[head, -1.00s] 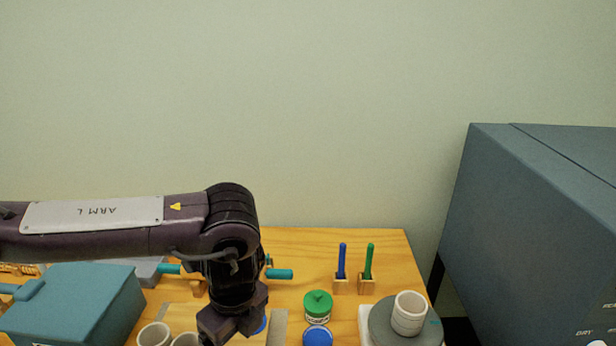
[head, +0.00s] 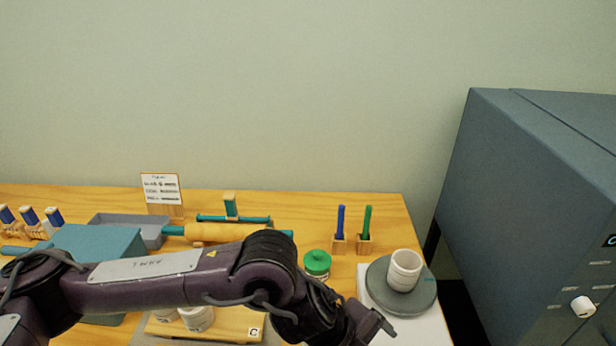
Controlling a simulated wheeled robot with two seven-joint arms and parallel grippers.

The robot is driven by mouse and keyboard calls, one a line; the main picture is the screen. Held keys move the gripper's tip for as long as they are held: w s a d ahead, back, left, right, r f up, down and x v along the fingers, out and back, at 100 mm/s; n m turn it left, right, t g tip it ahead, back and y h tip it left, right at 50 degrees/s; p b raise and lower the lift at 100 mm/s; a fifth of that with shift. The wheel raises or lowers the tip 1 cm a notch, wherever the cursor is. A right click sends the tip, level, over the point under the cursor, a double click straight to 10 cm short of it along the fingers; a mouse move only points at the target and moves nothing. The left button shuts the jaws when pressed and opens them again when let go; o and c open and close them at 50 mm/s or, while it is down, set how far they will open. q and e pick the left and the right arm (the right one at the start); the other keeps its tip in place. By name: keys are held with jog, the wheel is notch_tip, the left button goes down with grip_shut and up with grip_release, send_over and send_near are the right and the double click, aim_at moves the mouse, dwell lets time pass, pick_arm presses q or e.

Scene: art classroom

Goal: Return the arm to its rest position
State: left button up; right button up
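My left arm comes in from the left, low across the front of the table. My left gripper (head: 372,325) is at its end, at the bottom of the head view, in front of the grey round stand and its white cup. It is seen from the side, and I cannot tell whether its fingers are apart. No held object shows. The arm covers part of a blue-grey box and part of a wooden board marked C. My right gripper is not in view.
A white cup (head: 404,270) stands on a grey round stand (head: 418,302). A green-lidded jar (head: 317,263), a rolling pin (head: 220,233), a grey tray (head: 128,222), a sign (head: 161,188) and a blue-grey box (head: 95,243) are on the table. A large grey cabinet (head: 530,190) stands right.

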pick_arm(q)
jog(key=s+d+r+n+t+h, duration=0.1)
jog(key=d+r+n+t+h, duration=0.2)
jog(key=d+r+n+h, duration=0.45)
jog(key=w+a+f+n+t+y, duration=0.1)
jog(key=w+a+n+t+y, duration=0.15)
jog(key=a+n, duration=0.2)
jog(key=w+a+n+t+y, duration=0.1)
jog(key=w+a+n+y, duration=0.2)
jog(key=a, duration=0.3)
jog(key=w+a+f+n+t+y, duration=0.1)
jog(key=w+a+n+t+y, duration=0.1)
jog(key=a+n, duration=0.3)
jog(key=s+a+f+n+g+y, duration=0.3)
jog(key=s+a+f, duration=0.35)
jog(key=a, duration=0.35)
jog(key=s+a+f+n+g+y, duration=0.3)
jog(key=s+a+f, duration=0.3)
jog(key=a, duration=0.4)
notch_tip(320, 180, down, 32)
jog(key=s+a+f+g, duration=0.1)
jog(key=s+g, duration=0.1)
jog(key=s+a+f, duration=0.3)
jog(key=s+f, duration=1.3)
jog(key=s, duration=0.2)
jog(key=shift+s+a+g, duration=0.2)
jog(key=shift+s+g, duration=0.1)
jog(key=shift+g, duration=0.05)
